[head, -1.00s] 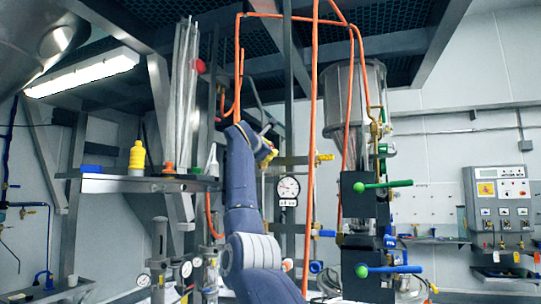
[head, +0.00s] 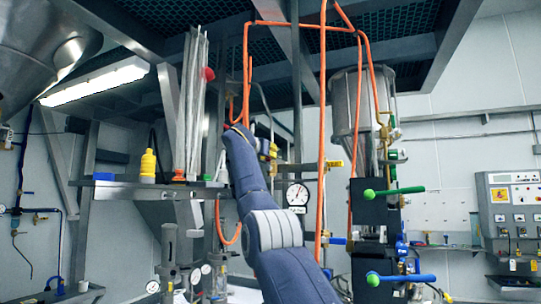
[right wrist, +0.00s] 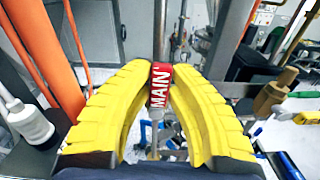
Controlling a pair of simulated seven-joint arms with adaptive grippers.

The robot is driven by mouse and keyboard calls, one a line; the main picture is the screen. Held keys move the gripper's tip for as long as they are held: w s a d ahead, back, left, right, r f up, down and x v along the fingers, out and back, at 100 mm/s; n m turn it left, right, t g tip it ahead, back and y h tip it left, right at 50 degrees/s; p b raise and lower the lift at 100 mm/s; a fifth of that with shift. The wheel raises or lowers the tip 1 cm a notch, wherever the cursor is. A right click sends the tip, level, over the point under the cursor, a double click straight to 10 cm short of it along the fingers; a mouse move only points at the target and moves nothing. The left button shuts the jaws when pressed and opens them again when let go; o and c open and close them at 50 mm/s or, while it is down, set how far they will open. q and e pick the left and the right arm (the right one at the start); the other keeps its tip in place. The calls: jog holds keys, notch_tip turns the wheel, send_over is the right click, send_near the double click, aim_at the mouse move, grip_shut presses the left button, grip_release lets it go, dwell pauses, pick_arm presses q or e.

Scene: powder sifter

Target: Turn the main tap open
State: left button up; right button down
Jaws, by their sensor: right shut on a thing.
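The main tap shows in the right wrist view as a red handle or tag (right wrist: 159,88) with white "MAIN" lettering, on a thin grey pipe. My right gripper (right wrist: 161,74) has its two curved yellow fingers closed around the red part, one on each side, with the tips against it. In the head view my right arm reaches up from the bottom centre, and its forearm largely hides the gripper and the tap. Whether the tap is turned cannot be told. My left gripper is not in view.
Orange hoses (head: 322,130) hang close to the right of my arm. A shelf (head: 150,185) with a yellow bottle (head: 148,165) is at left.

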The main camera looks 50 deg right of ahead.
jog(key=shift+w+n, duration=0.15)
jog(key=shift+n, duration=0.25)
jog(key=c, duration=1.3)
grip_release()
jog(key=shift+a, duration=0.15)
jog(key=shift+v, duration=5.85)
